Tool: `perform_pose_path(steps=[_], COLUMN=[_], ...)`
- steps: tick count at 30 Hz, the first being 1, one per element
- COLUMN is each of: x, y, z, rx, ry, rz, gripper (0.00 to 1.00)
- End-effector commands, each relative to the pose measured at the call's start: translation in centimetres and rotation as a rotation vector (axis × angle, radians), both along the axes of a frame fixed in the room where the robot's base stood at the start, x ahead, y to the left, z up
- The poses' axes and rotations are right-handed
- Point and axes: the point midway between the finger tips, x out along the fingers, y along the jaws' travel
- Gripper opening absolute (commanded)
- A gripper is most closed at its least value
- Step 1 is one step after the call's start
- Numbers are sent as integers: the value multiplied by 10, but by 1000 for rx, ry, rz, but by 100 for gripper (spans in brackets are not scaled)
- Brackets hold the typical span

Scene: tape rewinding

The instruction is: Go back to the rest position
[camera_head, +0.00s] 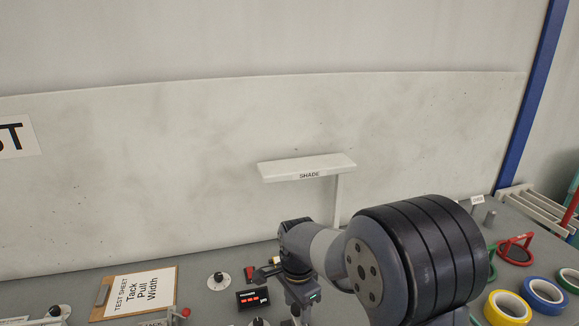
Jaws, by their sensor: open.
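My gripper (300,301) hangs below my arm's wrist near the bottom middle, above the grey bench. It is open, and I see nothing held in it. Its lower part is cut off by the bottom edge, so its fingertips are hard to make out. My arm's large black-ringed joint covers much of the lower right and hides part of the bench behind it.
A display with red digits (252,298) stands just left of my gripper. A clipboard (136,292) lies farther left. A white SHADE shelf (307,168) stands behind my wrist. Yellow (508,309) and blue (544,295) tape rolls lie at right.

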Motion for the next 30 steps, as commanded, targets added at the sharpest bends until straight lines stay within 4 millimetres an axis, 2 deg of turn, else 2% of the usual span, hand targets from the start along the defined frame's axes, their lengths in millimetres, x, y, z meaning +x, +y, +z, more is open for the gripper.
perform_pose_path(steps=[30], x=[0], y=[0], z=[0], rx=[0], ry=[-1], rz=[828], gripper=[48])
